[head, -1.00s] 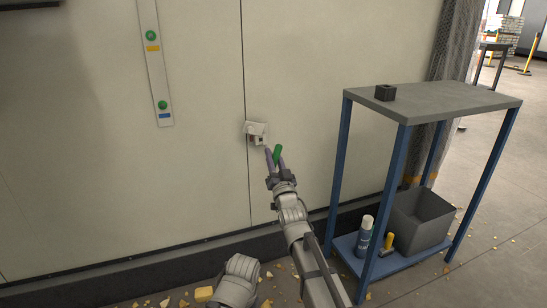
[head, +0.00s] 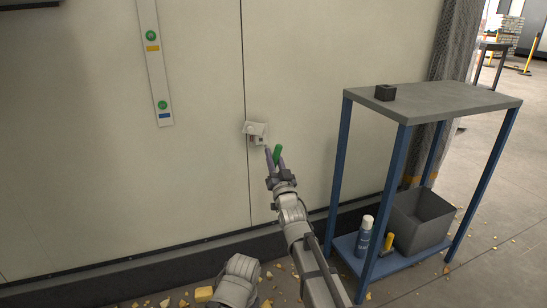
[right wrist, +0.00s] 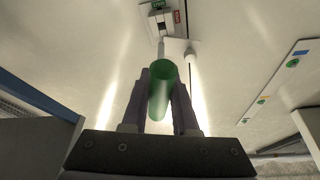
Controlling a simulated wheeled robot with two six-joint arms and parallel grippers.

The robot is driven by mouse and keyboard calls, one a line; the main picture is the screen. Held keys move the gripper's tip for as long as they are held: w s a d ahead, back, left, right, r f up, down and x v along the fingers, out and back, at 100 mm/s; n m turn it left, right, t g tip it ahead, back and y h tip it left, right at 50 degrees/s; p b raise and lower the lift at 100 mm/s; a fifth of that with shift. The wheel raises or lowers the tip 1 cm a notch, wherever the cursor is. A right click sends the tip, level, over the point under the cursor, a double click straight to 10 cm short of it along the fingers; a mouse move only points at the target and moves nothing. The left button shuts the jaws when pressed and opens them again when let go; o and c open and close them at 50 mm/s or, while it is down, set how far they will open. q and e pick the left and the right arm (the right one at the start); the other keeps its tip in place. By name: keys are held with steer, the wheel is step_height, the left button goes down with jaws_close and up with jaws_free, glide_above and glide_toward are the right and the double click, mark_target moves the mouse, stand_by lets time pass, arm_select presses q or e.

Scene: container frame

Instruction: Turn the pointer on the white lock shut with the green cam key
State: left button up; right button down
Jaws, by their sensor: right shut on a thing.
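The white lock (head: 255,130) is on the pale wall panel, by a vertical seam. In the right wrist view the lock (right wrist: 160,22) is at the top, with a green label and a red label too small to read. My right gripper (head: 273,152) is just below and right of the lock in the head view, shut on the green cam key (head: 278,151). The key's green handle (right wrist: 160,84) lies between the fingers, and a thin pale shaft runs from it towards the lock. I cannot tell whether its tip is seated. A white rounded piece (right wrist: 190,54) stands beside the shaft. My left gripper is not in view.
A blue-legged shelf (head: 440,101) stands to the right with a small dark block (head: 385,92) on top. Its lower shelf has a grey bin (head: 420,222), a spray can (head: 364,236) and a yellow-handled item. A strip with green dots (head: 155,65) is on the wall.

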steer(key=shift+s+d, duration=0.4)
steer(key=shift+s, duration=0.85)
steer(key=shift+s+d, duration=0.4)
steer(key=shift+s, duration=0.9)
steer(key=shift+s+d, duration=0.4)
steer(key=shift+s, duration=0.85)
